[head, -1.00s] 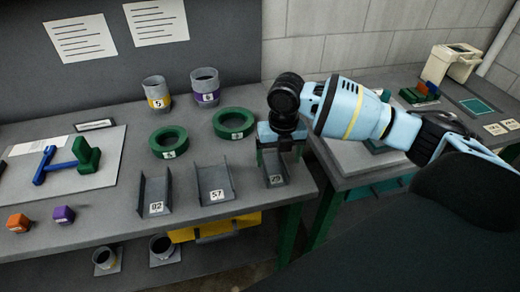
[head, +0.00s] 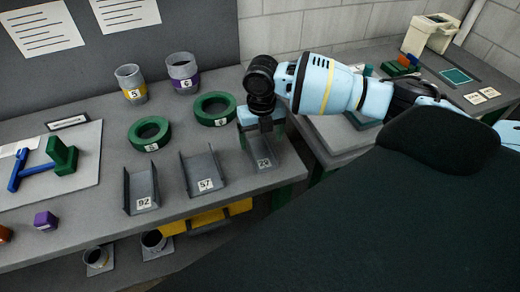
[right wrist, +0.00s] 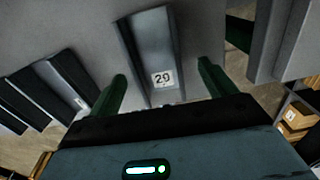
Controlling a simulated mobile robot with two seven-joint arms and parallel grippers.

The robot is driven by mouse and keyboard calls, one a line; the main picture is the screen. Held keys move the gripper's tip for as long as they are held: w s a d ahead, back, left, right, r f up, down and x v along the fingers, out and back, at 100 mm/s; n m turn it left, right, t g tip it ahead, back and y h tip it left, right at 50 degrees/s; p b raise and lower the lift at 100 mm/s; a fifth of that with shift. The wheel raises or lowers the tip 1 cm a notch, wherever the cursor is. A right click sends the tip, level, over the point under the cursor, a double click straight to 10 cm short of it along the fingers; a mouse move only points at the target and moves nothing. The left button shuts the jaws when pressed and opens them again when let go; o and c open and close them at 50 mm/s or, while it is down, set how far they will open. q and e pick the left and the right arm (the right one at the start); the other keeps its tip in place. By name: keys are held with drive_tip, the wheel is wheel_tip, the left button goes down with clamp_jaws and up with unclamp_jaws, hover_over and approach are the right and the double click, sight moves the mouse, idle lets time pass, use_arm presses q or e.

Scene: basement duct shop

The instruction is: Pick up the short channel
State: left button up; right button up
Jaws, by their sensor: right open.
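Three grey open channels lie in a row on the bench, tagged 92 (head: 128,190), 57 (head: 188,170) and 29 (head: 264,164). Which one is shortest is hard to tell, as my gripper hides the far part of channel 29 in the head view. My right gripper (head: 262,122) is over channel 29, pointing down. In the right wrist view its two green fingers (right wrist: 162,75) are apart and empty, one to each side of channel 29 (right wrist: 152,45). Contact with the channel cannot be made out. My left gripper is not in view.
Two green rings (head: 150,134) (head: 214,109) lie behind the channels, with two grey cups (head: 131,84) (head: 183,73) farther back. A board (head: 85,180) with blue and green parts is at left. A second table (head: 335,135) stands right, across a gap.

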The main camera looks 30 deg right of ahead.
sight(260, 153)
drive_tip(key=f, duration=0.4)
drive_tip(key=shift+w+a, duration=0.1)
drive_tip(key=shift+a, duration=0.1)
drive_tip(key=shift+c, duration=0.3)
drive_tip(key=c, duration=1.1)
drive_tip(key=shift+o, duration=0.2)
drive_tip(key=shift+r, duration=0.15)
